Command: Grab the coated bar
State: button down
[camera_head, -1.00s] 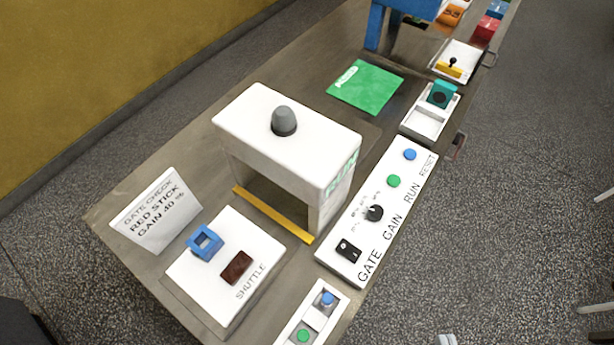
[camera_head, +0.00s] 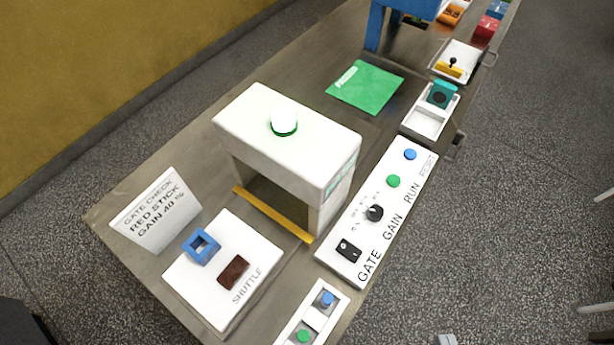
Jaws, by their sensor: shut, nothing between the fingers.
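A small dark brown bar (camera_head: 233,272) lies on the white shuttle plate (camera_head: 206,293), in the lower left of the head view. A blue square frame (camera_head: 201,246) sits on the same plate, apart from the bar on its upper left. The plate lies in front of the white gate (camera_head: 245,132), outside its opening. The lamp (camera_head: 284,122) on top of the gate is bright with a green rim. I cannot make out my gripper; only an unclear pale piece shows at the bottom edge, and nothing touches the bar.
A sign (camera_head: 157,210) reading "RED STICK GAIN 40 %" stands left of the gate. A white control panel (camera_head: 388,205) with GATE, GAIN, RUN and RESET lies at its right. A small button box (camera_head: 312,318) is in front. A yellow strip (camera_head: 272,214) crosses the gate's mouth.

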aim_at(237, 267)
jog(key=u, duration=0.95)
jog(key=j+u, duration=0.7)
jog(key=j, duration=0.15)
